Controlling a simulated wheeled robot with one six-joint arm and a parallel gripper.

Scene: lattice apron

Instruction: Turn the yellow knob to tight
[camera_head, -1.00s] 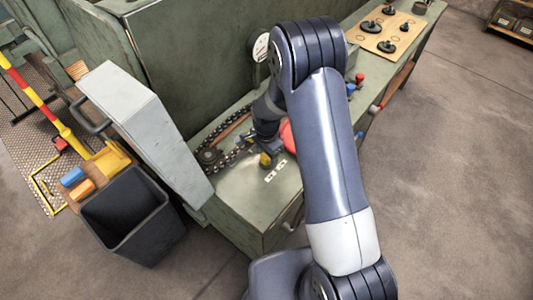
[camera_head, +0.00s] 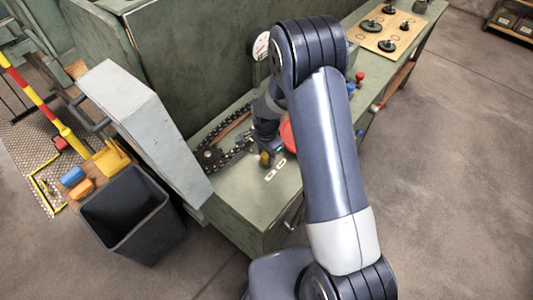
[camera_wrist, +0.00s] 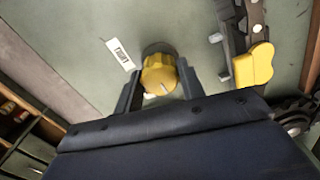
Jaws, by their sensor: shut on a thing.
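The yellow knob (camera_wrist: 158,72) sits on a grey round base on the green bench top. My gripper (camera_wrist: 160,80) has one finger on each side of the knob and is shut on it. A pale pointer line shows on the knob's near face, slanting to the lower right in the wrist view. A white label (camera_wrist: 120,54) with dark lettering, too small to read surely, lies left of the knob. A second pale label is mostly hidden below it. In the head view the knob (camera_head: 265,159) shows under my gripper (camera_head: 266,152), with the labels (camera_head: 281,162) beside it.
A chain and sprocket (camera_head: 211,156) lie left of the knob. A yellow-handled clamp (camera_wrist: 253,66) stands right of it in the wrist view. A red round thing (camera_head: 287,135) is partly behind my arm. A dark bin (camera_head: 150,243) stands by the bench.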

